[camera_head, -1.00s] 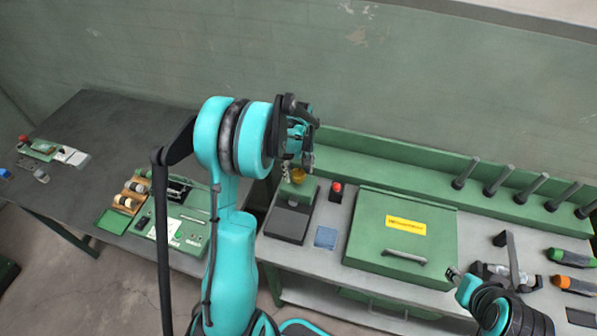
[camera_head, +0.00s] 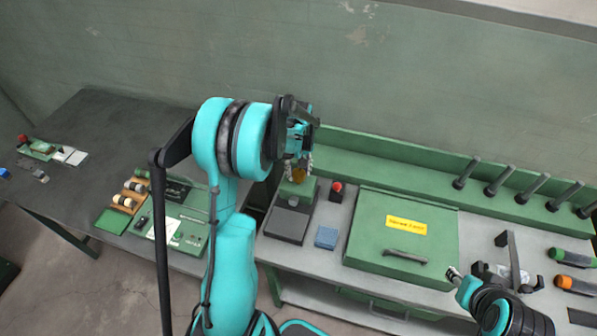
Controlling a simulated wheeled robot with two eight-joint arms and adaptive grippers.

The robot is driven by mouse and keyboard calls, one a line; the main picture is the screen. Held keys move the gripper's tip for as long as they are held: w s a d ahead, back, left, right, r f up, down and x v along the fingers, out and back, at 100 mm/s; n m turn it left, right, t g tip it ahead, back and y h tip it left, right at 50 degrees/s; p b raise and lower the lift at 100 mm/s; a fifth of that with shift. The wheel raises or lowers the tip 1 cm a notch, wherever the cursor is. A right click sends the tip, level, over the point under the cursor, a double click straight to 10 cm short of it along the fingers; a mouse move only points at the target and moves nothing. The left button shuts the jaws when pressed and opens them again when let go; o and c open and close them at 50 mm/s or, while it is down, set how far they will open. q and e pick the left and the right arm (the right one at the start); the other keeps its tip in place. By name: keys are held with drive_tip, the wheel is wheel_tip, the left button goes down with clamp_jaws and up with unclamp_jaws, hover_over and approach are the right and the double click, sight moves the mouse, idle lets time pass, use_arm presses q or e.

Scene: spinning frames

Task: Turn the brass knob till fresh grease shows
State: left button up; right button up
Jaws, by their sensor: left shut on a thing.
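The brass knob (camera_head: 298,175) sits on top of a green block on a dark base (camera_head: 287,224) at the left end of the grey bench. My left gripper (camera_head: 299,168) reaches down over it from above and is shut on the knob, with its fingertips at the knob's sides. The gripper partly hides the knob, and no grease can be made out. My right gripper (camera_head: 453,272) is at the lower right, in front of the green box, small and partly turned away; its jaws are unclear.
A red-topped button (camera_head: 336,189) and a blue pad (camera_head: 326,237) lie close right of the base. A green box (camera_head: 373,240) with a yellow label fills mid-bench. Orange and green-handled tools lie at right. A dark table (camera_head: 95,125) with spools stands left.

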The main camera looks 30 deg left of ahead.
use_arm(q)
drive_tip(key=m+b, duration=0.1)
drive_tip(key=m, duration=0.3)
drive_tip(key=shift+f+b, duration=0.1)
drive_tip(key=shift+b, duration=0.25)
drive_tip(key=m+b, duration=0.1)
drive_tip(key=m, duration=0.4)
drive_tip(key=shift+m+b, duration=0.3)
drive_tip(key=shift+m, duration=0.1)
drive_tip(key=m+b, duration=0.1)
drive_tip(key=m, duration=0.4)
drive_tip(key=shift+m+b, duration=0.35)
drive_tip(key=shift+m, duration=2.35)
drive_tip(key=o, duration=1.2)
drive_tip(key=shift+c, duration=0.2)
